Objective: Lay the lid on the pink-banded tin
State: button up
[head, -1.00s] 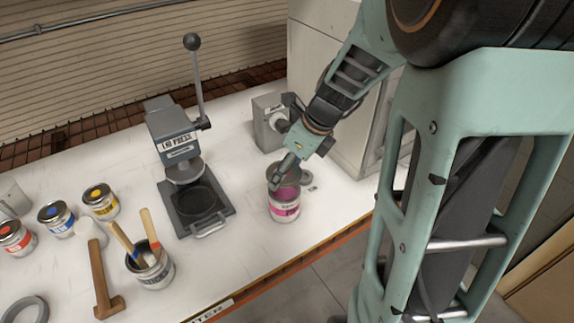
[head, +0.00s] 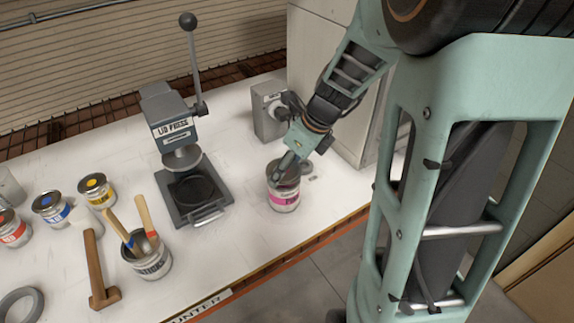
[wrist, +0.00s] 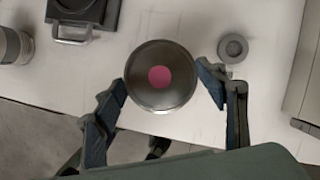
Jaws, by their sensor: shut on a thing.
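The pink-banded tin (head: 284,200) stands upright on the white counter, right of the lid press. The grey metal lid (wrist: 145,92) has a pink dot on top and shows between my fingers in the wrist view. My gripper (wrist: 162,88) is shut on the lid's edge, one finger on each side. In the head view, my gripper (head: 285,165) is at the top of the tin. The lid (head: 276,172) is level with the tin's mouth and covers it. I cannot tell whether it is fully seated. The tin is hidden under the lid in the wrist view.
The lid press (head: 175,128) stands to the left. A can with brushes (head: 153,264), a mallet (head: 95,270) and several colour tins (head: 97,191) stand further left. A grey round piece (wrist: 232,48) lies beside the tin. A grey cabinet stands behind. The counter's front edge is near.

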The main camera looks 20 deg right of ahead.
jog(key=shift+f+b, duration=0.45)
jog(key=shift+f, duration=0.35)
jog(key=shift+r, duration=0.1)
jog(key=o, duration=0.9)
jog(key=shift+r, duration=0.1)
